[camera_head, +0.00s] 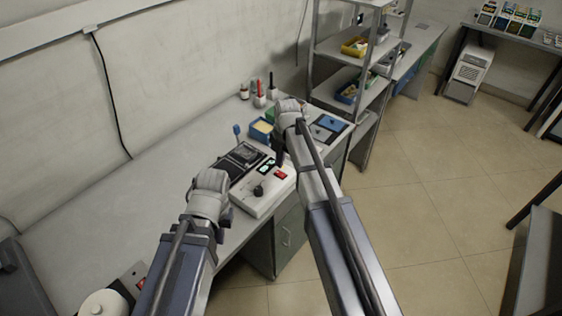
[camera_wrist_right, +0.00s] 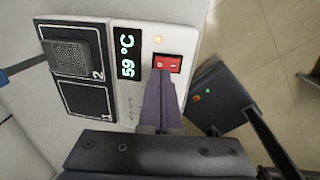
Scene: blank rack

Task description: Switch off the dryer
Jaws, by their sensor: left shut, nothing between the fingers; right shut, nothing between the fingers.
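The dryer, a white-topped unit (camera_head: 262,203), stands on the bench in the middle of the head view. The right wrist view shows its white top (camera_wrist_right: 125,22) with a display (camera_wrist_right: 127,55) reading 59 °C. My right gripper (camera_head: 279,162) is over the dryer, shut and empty. In the right wrist view its fingertips (camera_wrist_right: 161,76) are at the switch's lower edge; I cannot tell whether they touch. My left gripper (camera_head: 208,196) is shut and empty, left of the dryer.
In the right wrist view, black plates (camera_wrist_right: 87,101) marked 1 and 2 lie left of the display; a dark mesh block (camera_wrist_right: 70,58) sits on plate 2. A blue container (camera_head: 260,134), several small bottles and a metal shelf (camera_head: 330,47) are behind. The left bench is mostly clear.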

